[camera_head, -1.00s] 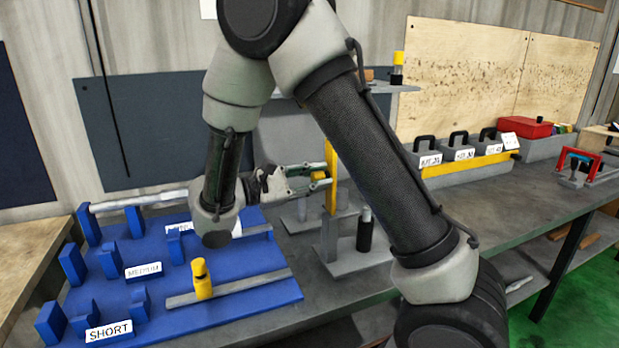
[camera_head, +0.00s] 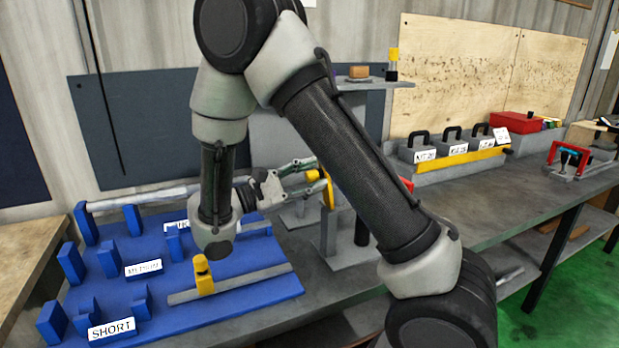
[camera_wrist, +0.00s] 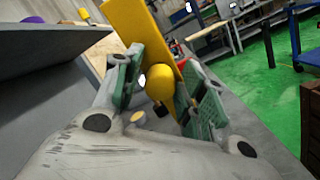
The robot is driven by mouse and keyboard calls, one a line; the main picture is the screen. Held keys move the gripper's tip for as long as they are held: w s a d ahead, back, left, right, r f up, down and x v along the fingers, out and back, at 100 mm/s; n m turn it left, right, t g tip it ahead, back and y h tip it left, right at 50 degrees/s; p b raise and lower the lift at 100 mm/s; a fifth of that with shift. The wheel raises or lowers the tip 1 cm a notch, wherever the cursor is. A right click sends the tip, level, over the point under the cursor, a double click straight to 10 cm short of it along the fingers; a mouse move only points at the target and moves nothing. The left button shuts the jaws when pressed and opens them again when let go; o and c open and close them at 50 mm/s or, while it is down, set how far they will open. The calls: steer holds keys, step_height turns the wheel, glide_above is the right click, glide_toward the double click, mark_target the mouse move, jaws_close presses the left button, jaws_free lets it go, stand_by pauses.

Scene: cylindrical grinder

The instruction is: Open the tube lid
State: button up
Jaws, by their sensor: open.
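The tube lid appears to be the yellow plate (camera_head: 327,191) on the grey stand on the bench. In the head view my arm hides much of it. In the wrist view the long yellow plate (camera_wrist: 143,35) slants across the top, with a rounded yellow knob (camera_wrist: 160,84) below it. My gripper (camera_head: 317,177) is at the plate, its fingers spread. In the wrist view the green-padded fingers of my gripper (camera_wrist: 160,72) stand on either side of the knob. Gaps show beside it, and I cannot tell if either finger touches it.
A blue rack (camera_head: 235,300) with SHORT and MEDIUM labels lies left of the stand. A dark cylinder (camera_head: 361,231) stands just right of it. A grey shelf (camera_head: 375,84) holds small items above. Labelled grey blocks (camera_head: 453,148) and a red box (camera_head: 513,122) stand farther right.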

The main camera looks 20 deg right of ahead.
steer(key=shift+a, duration=0.15)
steer(key=a+f, duration=0.2)
steer(key=a, duration=0.9)
steer(key=shift+a, duration=0.3)
steer(key=s+d+f+g+y, duration=0.4)
steer(key=s+d+f+y, duration=0.3)
steer(key=s+y, duration=0.25)
steer(key=s+d+r+m+t+y, duration=0.8)
steer(key=s+d+r+m+y, duration=0.1)
steer(key=d+r, duration=0.4)
steer(key=shift+s+r+y, duration=0.25)
steer(key=shift+r+y, duration=0.15)
steer(key=shift+y, duration=0.35)
